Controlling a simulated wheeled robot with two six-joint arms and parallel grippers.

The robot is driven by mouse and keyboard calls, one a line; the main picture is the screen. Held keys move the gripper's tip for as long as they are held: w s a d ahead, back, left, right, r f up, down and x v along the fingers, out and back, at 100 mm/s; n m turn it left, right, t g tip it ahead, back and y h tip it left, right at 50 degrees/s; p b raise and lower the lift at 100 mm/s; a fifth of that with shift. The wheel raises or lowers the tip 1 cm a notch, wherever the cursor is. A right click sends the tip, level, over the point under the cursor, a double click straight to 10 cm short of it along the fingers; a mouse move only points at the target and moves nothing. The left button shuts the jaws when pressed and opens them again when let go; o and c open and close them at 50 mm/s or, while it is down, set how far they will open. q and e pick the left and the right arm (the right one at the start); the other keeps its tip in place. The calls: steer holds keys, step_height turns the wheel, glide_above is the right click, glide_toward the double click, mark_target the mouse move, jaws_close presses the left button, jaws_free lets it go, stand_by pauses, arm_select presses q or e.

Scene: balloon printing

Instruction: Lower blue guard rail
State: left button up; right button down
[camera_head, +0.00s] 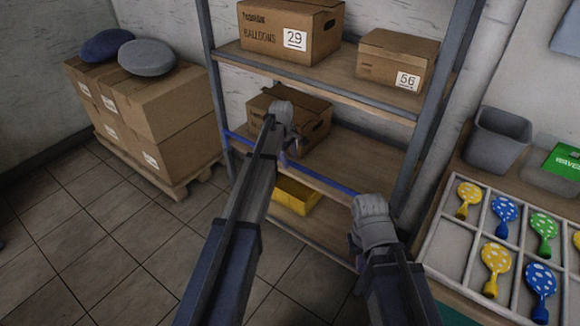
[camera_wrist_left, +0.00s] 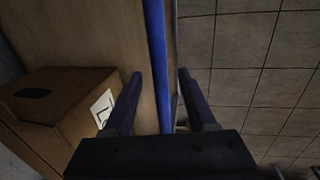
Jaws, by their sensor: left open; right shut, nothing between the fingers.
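The blue guard rail (camera_head: 325,180) runs along the front edge of the middle shelf (camera_head: 345,160) in the head view. My left gripper (camera_head: 284,158) is at the rail, partly hidden by its own wrist. In the left wrist view, the open fingers of my left gripper (camera_wrist_left: 160,75) sit on either side of the blue guard rail (camera_wrist_left: 156,45), with gaps showing, so it is not clamped. My right gripper (camera_head: 357,262) is low at the right of the shelf unit, shut and empty, its fingers mostly hidden.
A cardboard box (camera_head: 312,125) stands on the middle shelf behind the rail; boxes marked 29 (camera_head: 285,32) and 56 (camera_head: 398,60) are above. A yellow bin (camera_head: 295,195) sits lower. The balloon tray (camera_head: 480,235) is at right. Stacked boxes (camera_head: 150,115) stand left; floor in front is open.

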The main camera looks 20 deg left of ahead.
arm_select(q)
steer(key=shift+w+f, duration=0.1)
steer(key=shift+f, duration=0.45)
jaws_close()
stand_by(1.1)
